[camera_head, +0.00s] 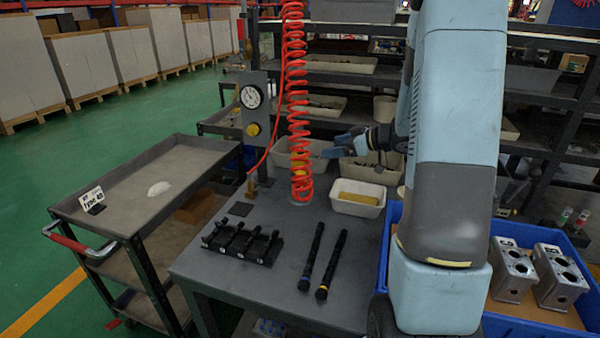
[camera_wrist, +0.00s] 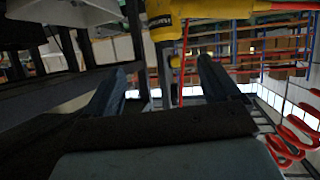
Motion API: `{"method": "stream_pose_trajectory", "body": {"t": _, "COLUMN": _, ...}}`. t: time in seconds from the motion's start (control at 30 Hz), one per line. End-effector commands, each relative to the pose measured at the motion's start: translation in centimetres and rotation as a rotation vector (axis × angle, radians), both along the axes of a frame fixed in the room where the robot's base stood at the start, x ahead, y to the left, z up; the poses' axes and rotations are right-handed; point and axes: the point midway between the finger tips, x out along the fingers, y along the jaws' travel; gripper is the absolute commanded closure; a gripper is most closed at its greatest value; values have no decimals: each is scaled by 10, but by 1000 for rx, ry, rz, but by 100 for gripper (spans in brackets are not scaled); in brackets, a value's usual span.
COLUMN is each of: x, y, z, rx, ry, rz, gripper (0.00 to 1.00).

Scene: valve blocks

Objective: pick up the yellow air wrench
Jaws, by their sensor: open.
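The yellow air wrench (camera_head: 299,173) hangs at the lower end of the red coiled hose (camera_head: 297,100), mostly hidden behind the coils in the head view. In the wrist view the wrench (camera_wrist: 190,14) shows large at the top edge, partly cut off. My gripper (camera_head: 337,147) is to the right of the hose, above the bench, fingers pointing left. The wrench lies above the fingertips in that picture, and the red coils are at the lower right.
The grey bench (camera_head: 230,262) holds a black rack (camera_head: 242,243), two black rods (camera_head: 322,262) and a white bin (camera_head: 358,197). A post with a gauge (camera_head: 252,96) stands left of the hose. A blue crate (camera_head: 508,322) with metal blocks is at right; a cart (camera_head: 150,190) is at left.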

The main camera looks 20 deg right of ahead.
Motion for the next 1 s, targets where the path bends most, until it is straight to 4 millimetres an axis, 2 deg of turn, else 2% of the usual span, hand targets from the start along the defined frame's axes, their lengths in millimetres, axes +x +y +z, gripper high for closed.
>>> {"method": "stream_pose_trajectory", "body": {"t": 0.2, "x": -3, "y": 6, "z": -12, "rx": 39, "ry": 25, "rz": 49, "gripper": 11}}
{"method": "stream_pose_trajectory", "body": {"t": 0.6, "x": 36, "y": 52, "z": -37, "rx": 38, "ry": 25, "rz": 50, "gripper": 11}}
{"method": "stream_pose_trajectory", "body": {"t": 1.0, "x": 52, "y": 68, "z": -47, "rx": 38, "ry": 23, "rz": 50, "gripper": 11}}
